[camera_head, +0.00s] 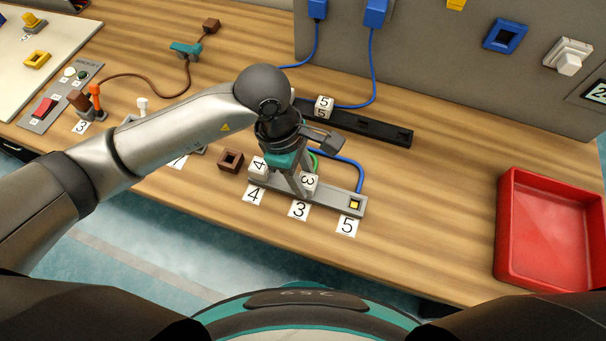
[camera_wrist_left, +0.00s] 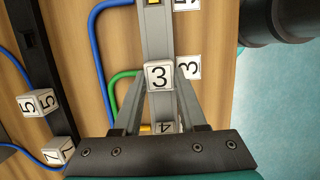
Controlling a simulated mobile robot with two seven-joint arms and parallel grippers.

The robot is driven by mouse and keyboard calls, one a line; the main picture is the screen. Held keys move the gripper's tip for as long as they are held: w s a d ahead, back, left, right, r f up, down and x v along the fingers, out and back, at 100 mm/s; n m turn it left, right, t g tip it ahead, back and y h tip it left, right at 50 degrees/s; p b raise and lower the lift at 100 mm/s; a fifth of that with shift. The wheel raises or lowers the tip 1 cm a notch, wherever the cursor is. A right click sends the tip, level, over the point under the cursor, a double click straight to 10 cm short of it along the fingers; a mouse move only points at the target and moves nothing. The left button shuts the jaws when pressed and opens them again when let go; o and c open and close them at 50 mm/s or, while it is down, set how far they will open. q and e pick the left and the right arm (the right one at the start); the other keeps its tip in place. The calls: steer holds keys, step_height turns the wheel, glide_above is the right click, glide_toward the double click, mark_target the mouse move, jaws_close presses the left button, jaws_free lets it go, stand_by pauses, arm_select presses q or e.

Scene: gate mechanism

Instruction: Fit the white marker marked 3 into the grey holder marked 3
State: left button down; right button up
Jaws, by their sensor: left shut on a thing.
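The white marker marked 3 (camera_head: 308,182) is a small cube between the fingertips of my left gripper (camera_head: 302,188), which is shut on it. It also shows in the left wrist view (camera_wrist_left: 160,75), its 3 facing the camera. It is over the grey holder (camera_head: 333,202), a long rail with label tags 4, 3 and 5 along its front edge. The marker is in line with the tag 3 (camera_head: 299,209). I cannot tell whether it is seated or just above the rail. My right gripper is out of view.
A white marker marked 4 (camera_head: 259,165) stands at the holder's left end, close to my gripper. The 5 end shows a yellow socket (camera_head: 355,204). A black rail (camera_head: 372,127) with a marker 5 (camera_head: 324,103) lies behind. A red tray (camera_head: 550,282) stands at right.

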arm_select(q)
steer(key=shift+f, duration=0.15)
steer(key=shift+c, duration=1.8)
jaws_free()
steer(key=p+v, duration=0.1)
steer(key=v, duration=1.4)
